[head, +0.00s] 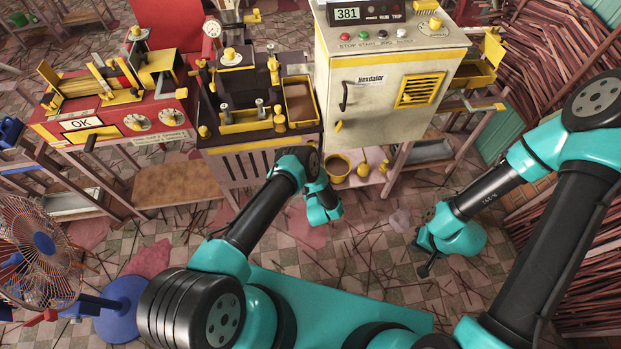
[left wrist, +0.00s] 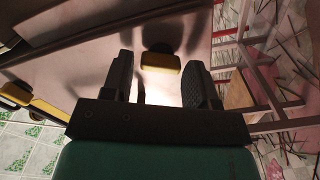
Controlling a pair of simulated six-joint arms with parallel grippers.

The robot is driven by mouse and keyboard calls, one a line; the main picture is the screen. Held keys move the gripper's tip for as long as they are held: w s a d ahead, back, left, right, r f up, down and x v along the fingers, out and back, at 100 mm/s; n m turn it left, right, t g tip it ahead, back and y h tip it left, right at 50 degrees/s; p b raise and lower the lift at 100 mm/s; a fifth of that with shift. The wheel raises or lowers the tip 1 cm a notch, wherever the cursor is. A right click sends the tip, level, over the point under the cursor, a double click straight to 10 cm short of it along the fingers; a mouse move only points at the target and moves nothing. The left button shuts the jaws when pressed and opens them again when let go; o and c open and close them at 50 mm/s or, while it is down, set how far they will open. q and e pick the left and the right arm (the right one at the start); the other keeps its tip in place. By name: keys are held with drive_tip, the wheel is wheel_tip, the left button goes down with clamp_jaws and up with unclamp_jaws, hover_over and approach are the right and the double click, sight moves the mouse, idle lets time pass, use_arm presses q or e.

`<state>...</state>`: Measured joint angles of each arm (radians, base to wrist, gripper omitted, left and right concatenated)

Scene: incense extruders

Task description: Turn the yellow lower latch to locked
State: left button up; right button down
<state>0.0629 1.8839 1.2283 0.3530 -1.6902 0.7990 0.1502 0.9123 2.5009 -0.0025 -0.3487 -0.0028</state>
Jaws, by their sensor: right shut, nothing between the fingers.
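The yellow lower latch (head: 338,126) is a small yellow tab low on the left of the cream cabinet door, below a black handle (head: 345,97). It leans slightly in the head view. My left gripper (left wrist: 160,85) is open in the left wrist view, its two dark fingers apart. A yellow block on a pale panel shows between and beyond the fingertips; I cannot tell whether it is the latch. In the head view my left arm's own links hide the left fingers. My right gripper (head: 424,270) is shut and empty, low over the floor, far from the cabinet.
The cream cabinet (head: 390,60) has a yellow vent (head: 420,90) and a display reading 381. Left of it stand a dark extruder bench (head: 250,140) and a red machine (head: 110,120). A yellow bowl (head: 334,170) sits on the shelf below. A fan (head: 40,255) stands left.

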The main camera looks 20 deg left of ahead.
use_arm(q)
drive_tip(key=c, duration=0.7)
drive_tip(key=shift+o, duration=0.2)
drive_tip(key=shift+m, duration=0.5)
drive_tip(key=m, duration=1.2)
drive_tip(key=shift+d+r, duration=0.1)
drive_tip(key=shift+d, duration=0.1)
drive_tip(key=o, duration=0.9)
